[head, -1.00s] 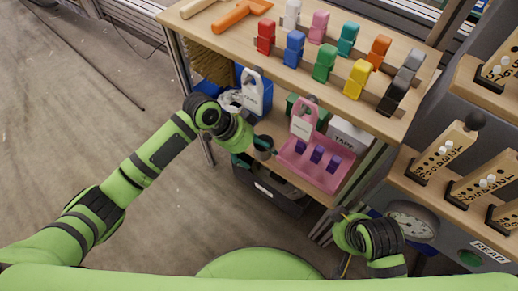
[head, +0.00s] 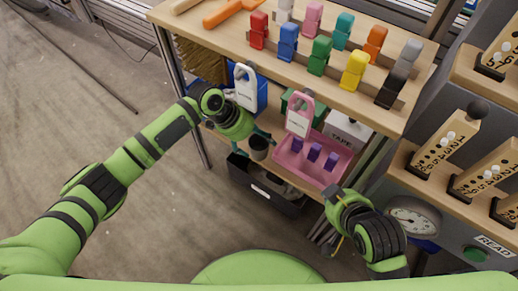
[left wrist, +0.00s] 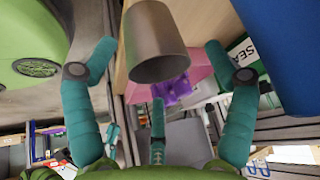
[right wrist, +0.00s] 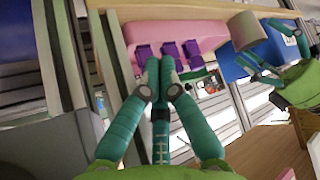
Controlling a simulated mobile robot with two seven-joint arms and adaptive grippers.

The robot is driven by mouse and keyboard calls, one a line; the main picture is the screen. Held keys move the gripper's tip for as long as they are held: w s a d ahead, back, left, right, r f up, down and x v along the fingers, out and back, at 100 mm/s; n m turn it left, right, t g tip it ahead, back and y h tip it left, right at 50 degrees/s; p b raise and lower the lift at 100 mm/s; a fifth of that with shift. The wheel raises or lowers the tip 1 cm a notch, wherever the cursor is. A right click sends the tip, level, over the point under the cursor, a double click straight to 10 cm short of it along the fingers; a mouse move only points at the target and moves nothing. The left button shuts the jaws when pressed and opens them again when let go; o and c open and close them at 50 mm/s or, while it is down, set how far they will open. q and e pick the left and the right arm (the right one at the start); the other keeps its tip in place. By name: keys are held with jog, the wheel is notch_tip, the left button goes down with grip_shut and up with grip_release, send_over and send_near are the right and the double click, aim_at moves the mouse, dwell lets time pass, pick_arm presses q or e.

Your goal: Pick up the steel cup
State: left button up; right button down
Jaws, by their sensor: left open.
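The steel cup (head: 259,148) is a plain grey tapered cup at the near edge of the lower shelf, left of the pink bin. In the left wrist view the cup (left wrist: 157,42) stands between and just beyond the spread fingers of my left gripper (left wrist: 160,62). The left gripper is open, and I see no clear contact with the cup. The cup (right wrist: 246,30) also shows in the right wrist view, close to the left fingers. My right gripper (right wrist: 161,66) has its fingertips together with nothing visible between them, near the pink bin.
The pink bin (head: 335,171) with purple pieces sits right beside the cup. A blue bin (head: 262,92) stands behind it. The upper shelf with coloured clips overhangs the back. A dark crate (head: 262,187) lies below. A gauge panel (head: 413,216) stands at the right.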

pick_arm(q)
jog(key=shift+x, duration=0.8)
jog(key=c, duration=1.1)
jog(key=shift+c, duration=0.3)
pick_arm(e)
jog(key=w+r+t, duration=0.1)
jog(key=w+a+r+t, duration=0.1)
jog(key=shift+w+a+r+y, duration=0.2)
jog(key=shift+w+r+y, duration=0.1)
jog(key=shift+w, duration=0.1)
pick_arm(q)
jog(key=shift+r, duration=0.1)
pick_arm(e)
jog(key=shift+f, duration=0.1)
